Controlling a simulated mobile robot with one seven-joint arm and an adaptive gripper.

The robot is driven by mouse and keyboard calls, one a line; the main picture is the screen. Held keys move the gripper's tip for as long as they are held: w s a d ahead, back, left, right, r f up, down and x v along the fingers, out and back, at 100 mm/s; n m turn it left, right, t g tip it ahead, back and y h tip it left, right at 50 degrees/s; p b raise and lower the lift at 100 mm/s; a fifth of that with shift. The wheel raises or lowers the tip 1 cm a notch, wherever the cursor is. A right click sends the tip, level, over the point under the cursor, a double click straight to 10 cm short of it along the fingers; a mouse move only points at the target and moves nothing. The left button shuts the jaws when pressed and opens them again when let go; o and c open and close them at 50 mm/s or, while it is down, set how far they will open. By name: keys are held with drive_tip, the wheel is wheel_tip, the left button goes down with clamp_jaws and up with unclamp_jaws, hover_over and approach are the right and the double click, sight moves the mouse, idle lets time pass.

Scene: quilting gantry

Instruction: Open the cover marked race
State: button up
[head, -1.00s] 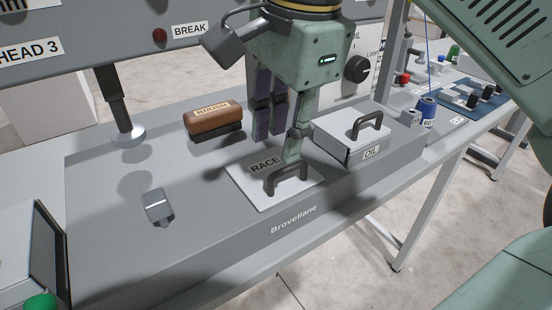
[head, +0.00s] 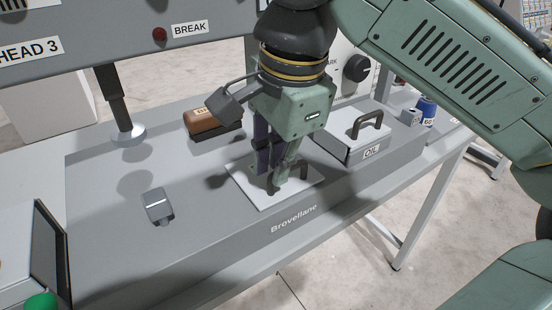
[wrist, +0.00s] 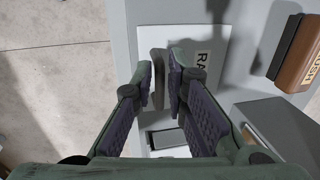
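The cover marked RACE is a flat white plate (head: 246,184) with a dark arched handle (head: 303,170), lying flat and closed on the grey machine bed. My gripper (head: 277,184) points down over the plate, fingers low at the handle. In the wrist view my gripper (wrist: 160,80) is open, with the handle (wrist: 157,78) between the fingertips, close to the left one and with a gap to the right one.
A white OIL cover (head: 345,133) with its own dark handle stands just right of the plate. A brown brush (head: 212,120) lies behind it. A small grey metal piece (head: 158,206) lies on the bed at left. The bed between is clear.

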clamp_jaws()
drive_tip(key=shift+r, duration=0.15)
idle(0.4)
